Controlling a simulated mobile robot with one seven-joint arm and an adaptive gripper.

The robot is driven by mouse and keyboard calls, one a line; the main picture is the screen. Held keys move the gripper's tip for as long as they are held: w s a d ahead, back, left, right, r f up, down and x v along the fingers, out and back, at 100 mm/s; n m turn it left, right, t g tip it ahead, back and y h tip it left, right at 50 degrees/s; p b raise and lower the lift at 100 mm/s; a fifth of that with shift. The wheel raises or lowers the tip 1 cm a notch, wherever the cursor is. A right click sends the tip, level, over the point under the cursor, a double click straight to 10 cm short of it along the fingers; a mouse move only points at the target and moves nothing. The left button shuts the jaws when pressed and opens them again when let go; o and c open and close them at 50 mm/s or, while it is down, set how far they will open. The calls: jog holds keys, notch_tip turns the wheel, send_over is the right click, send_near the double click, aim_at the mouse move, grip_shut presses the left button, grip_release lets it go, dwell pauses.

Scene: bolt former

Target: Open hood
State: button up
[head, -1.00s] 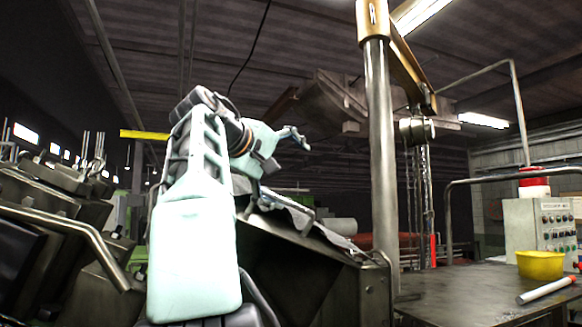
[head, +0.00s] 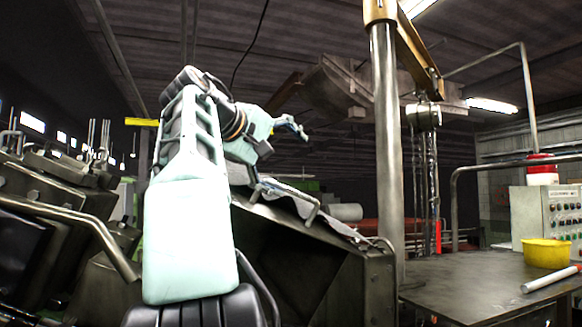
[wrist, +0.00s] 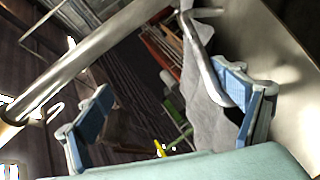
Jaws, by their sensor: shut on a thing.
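The hood is probably the dark angled metal cover (head: 300,245) in the middle of the head view, with a bent metal handle (head: 318,208) at its upper edge. In the wrist view a bent metal bar (wrist: 200,55) runs down near my right finger, over a grey sheet. I cannot tell whether the bar touches that finger. My gripper (head: 293,128) is raised above the cover in the head view, apart from the handle. In the wrist view the blue-padded fingers of my gripper (wrist: 165,108) stand wide apart, with nothing visibly held between them.
A steel column (head: 387,150) stands to the right, with chains beside it. A metal table (head: 470,290) holds a yellow bowl (head: 546,253), a white tube (head: 550,279) and a control box (head: 545,215). Machinery with a bent pipe (head: 85,225) is at left.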

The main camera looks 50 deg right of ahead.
jog(key=shift+o, duration=0.7)
jog(key=shift+h, duration=0.3)
jog(key=r, duration=0.1)
jog(key=s+a+r, duration=0.1)
jog(key=r, duration=0.1)
jog(key=a+r+p, duration=0.1)
jog(key=r, duration=0.1)
jog(key=shift+s+a, duration=0.1)
jog(key=shift+s, duration=0.2)
jog(key=s+a, duration=0.1)
jog(key=s+a+r, duration=0.1)
jog(key=a+r, duration=0.1)
jog(key=shift+s+a+p, duration=0.35)
jog(key=shift+s+a, duration=0.05)
jog(key=c, duration=1.3)
jog(key=shift+w+a+r+p, duration=0.2)
jog(key=shift+a+r, duration=0.2)
jog(key=shift+a, duration=0.2)
jog(key=shift+w+a+r+p, duration=0.15)
jog(key=shift+a+r, duration=0.2)
jog(key=shift+a, duration=0.25)
jog(key=shift+s, duration=0.1)
